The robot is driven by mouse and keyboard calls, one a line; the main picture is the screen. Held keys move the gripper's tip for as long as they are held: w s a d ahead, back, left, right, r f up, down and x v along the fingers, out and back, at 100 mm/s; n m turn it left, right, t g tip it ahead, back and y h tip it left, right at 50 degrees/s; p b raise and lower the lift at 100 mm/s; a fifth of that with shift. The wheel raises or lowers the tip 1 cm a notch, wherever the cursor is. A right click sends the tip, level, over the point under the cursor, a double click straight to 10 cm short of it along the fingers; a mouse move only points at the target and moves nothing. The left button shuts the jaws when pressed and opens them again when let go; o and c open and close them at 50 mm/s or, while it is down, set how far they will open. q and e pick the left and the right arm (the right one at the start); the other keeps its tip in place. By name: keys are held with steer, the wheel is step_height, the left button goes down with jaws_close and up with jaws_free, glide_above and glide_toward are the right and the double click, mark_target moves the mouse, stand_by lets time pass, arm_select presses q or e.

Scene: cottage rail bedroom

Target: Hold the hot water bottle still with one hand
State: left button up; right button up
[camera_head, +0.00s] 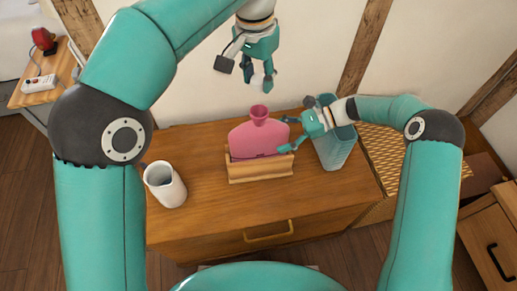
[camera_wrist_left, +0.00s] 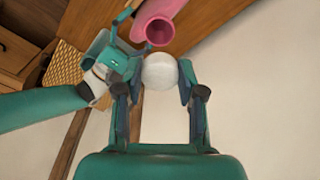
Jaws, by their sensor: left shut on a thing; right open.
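The pink hot water bottle (camera_head: 255,140) stands upright in a wooden holder (camera_head: 262,173) on the dresser top. Its open round neck faces up and also shows in the left wrist view (camera_wrist_left: 160,32). My right gripper (camera_head: 287,134) is open at the bottle's right edge, one finger behind and one in front; contact cannot be told. My left gripper (camera_head: 258,78) is raised above and behind the bottle. In the left wrist view its fingers are shut on a white round thing (camera_wrist_left: 160,71), which the fingers mostly hide in the head view.
A white jug (camera_head: 165,184) stands on the dresser's left part. A teal container (camera_head: 336,150) stands right of the bottle, close to my right wrist. The dresser top (camera_head: 320,200) is clear in front. A wall rises behind.

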mark_target(258, 92)
steer(key=shift+c, duration=0.4)
jaws_close()
arm_select(q)
steer(key=shift+f, duration=2.4)
steer(key=shift+f, duration=0.9)
steer(key=shift+f, duration=0.6)
